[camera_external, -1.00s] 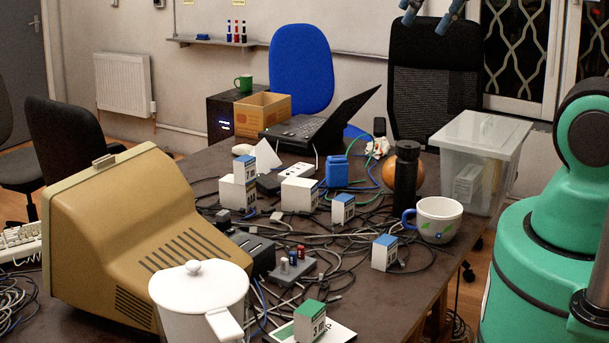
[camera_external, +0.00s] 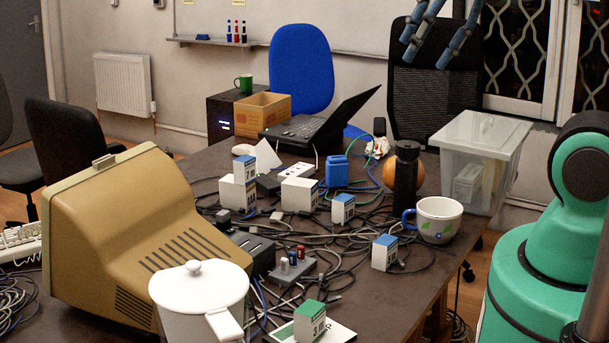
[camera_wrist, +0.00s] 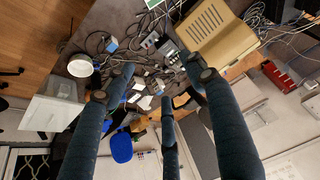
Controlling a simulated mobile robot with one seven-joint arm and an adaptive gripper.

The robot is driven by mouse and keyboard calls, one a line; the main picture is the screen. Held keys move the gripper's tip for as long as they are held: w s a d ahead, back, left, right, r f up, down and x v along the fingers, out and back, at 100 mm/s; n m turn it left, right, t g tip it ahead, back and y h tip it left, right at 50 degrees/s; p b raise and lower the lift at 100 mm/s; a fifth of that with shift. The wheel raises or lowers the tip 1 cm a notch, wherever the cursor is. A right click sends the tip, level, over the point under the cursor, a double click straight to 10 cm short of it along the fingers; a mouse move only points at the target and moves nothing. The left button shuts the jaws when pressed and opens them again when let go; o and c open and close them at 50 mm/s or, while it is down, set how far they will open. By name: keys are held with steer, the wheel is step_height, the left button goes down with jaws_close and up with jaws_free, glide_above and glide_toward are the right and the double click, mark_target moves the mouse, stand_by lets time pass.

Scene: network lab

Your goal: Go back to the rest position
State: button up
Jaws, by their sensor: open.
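My gripper (camera_external: 428,42) hangs at the top edge of the outside view, in front of the black mesh chair and high above the far side of the table. Its dark blue fingers are spread apart, with nothing between them. In the wrist view the open fingers of my gripper (camera_wrist: 160,78) reach up over the cluttered table, well apart from each other. The rest of the hand is cut off by the top of the outside view.
The table (camera_external: 345,290) holds a tan monitor (camera_external: 130,220), a white pot (camera_external: 195,300), a black bottle (camera_external: 405,180), a mug (camera_external: 438,222), a clear bin (camera_external: 478,165), a laptop (camera_external: 318,125), small boxes and tangled cables. The air around my gripper looks clear.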

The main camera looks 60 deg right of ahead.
step_height(320, 180, down, 2)
steer(key=shift+b, duration=0.6)
